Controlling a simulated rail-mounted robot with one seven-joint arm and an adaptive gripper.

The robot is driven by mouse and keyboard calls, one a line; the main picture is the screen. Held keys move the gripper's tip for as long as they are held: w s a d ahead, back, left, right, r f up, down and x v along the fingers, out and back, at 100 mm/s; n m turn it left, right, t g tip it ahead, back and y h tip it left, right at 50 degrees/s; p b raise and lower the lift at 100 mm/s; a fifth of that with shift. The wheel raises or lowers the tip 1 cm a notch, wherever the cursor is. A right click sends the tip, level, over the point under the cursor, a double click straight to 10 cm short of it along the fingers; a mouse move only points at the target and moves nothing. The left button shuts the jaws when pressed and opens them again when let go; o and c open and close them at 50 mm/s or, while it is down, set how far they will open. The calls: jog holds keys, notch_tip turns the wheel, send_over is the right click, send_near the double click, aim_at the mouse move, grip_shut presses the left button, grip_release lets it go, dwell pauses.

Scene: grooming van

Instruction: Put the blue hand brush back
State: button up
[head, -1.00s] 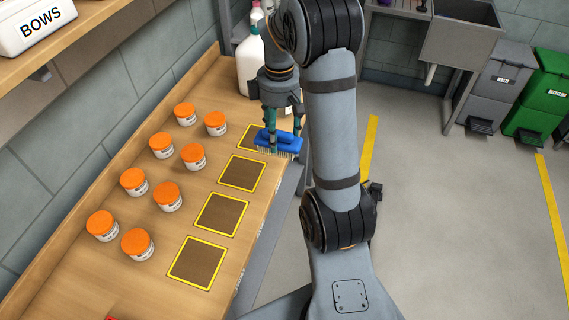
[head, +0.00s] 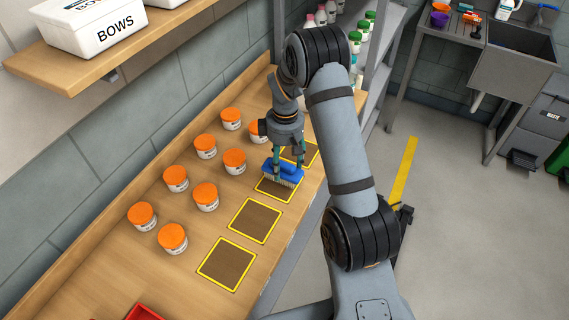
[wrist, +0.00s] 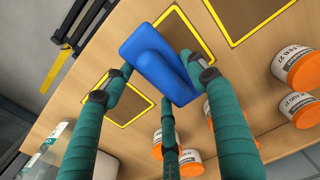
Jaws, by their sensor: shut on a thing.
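The blue hand brush (head: 284,173) is held in my gripper (head: 287,161), with its pale bristles facing down. In the head view it overlaps the second yellow-edged dark square (head: 277,190) from the far end. I cannot tell whether the bristles touch the bench. In the wrist view the brush (wrist: 155,62) sits between the green fingers of my gripper (wrist: 158,82) and partly hides a marked square. The farthest square (head: 306,153) is partly hidden by my gripper and arm. Two nearer squares, the third (head: 254,220) and fourth (head: 227,264), are empty.
Several orange-lidded jars (head: 206,196) stand in rows on the wooden bench (head: 110,270), left of the squares. A red tray (head: 143,313) is at the near edge. A shelf with a white BOWS box (head: 90,28) overhangs the left. Bottles (head: 320,18) stand beyond the bench.

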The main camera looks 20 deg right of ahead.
jog(key=shift+f, duration=0.8)
jog(key=shift+f, duration=0.2)
jog(key=o, duration=1.1)
jog(key=shift+r, duration=0.15)
notch_tip(320, 180, up, 12)
jog(key=b, duration=0.1)
jog(key=shift+b, duration=0.4)
jog(key=shift+d, duration=0.1)
